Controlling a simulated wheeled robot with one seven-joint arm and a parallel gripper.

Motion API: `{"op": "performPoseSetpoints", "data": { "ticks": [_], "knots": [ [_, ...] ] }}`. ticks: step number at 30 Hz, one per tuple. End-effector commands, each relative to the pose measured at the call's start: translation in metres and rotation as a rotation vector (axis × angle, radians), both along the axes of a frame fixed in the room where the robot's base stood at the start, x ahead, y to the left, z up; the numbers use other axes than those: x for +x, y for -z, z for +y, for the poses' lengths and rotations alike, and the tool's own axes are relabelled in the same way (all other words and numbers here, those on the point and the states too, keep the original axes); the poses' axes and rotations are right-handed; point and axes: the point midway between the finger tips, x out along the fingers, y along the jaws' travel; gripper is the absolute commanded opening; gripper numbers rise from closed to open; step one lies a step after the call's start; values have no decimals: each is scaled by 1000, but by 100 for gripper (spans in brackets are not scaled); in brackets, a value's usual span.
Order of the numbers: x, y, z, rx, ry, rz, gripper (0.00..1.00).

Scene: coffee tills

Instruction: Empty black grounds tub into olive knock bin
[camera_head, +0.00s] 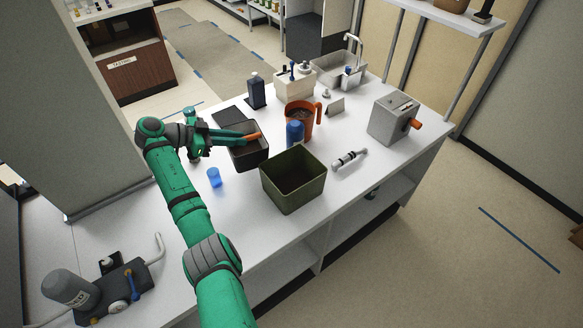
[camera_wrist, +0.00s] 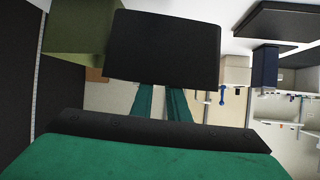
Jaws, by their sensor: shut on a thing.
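The black grounds tub (camera_head: 249,158) is in the middle of the counter in the head view, roughly upright with its opening up. My gripper (camera_head: 240,137) reaches it from the left and is shut on its upper edge. In the wrist view the tub (camera_wrist: 165,48) fills the top middle, with my green fingers (camera_wrist: 162,103) running up to it. The olive knock bin (camera_head: 293,197) stands open, just right of and nearer than the tub. It also shows in the wrist view (camera_wrist: 80,35). The tub's contents and any gap under it are unclear.
A blue bottle (camera_head: 295,133) and an orange jug (camera_head: 300,114) stand close behind the bin. A blue cup (camera_head: 214,177) stands left of it, and a silver tool (camera_head: 349,160) lies right. A grey box machine (camera_head: 395,117) stands far right.

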Motion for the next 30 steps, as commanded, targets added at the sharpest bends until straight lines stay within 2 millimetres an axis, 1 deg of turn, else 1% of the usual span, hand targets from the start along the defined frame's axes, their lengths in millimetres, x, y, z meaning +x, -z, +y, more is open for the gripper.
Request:
{"op": "performPoseSetpoints", "data": {
  "ticks": [3,21,30],
  "knots": [
    [-1,-11,-2,19,0,-16,0],
    [-9,-61,-12,112,-1,-81,0],
    [-21,-76,-29,235,0,-168,0]
  ]
}}
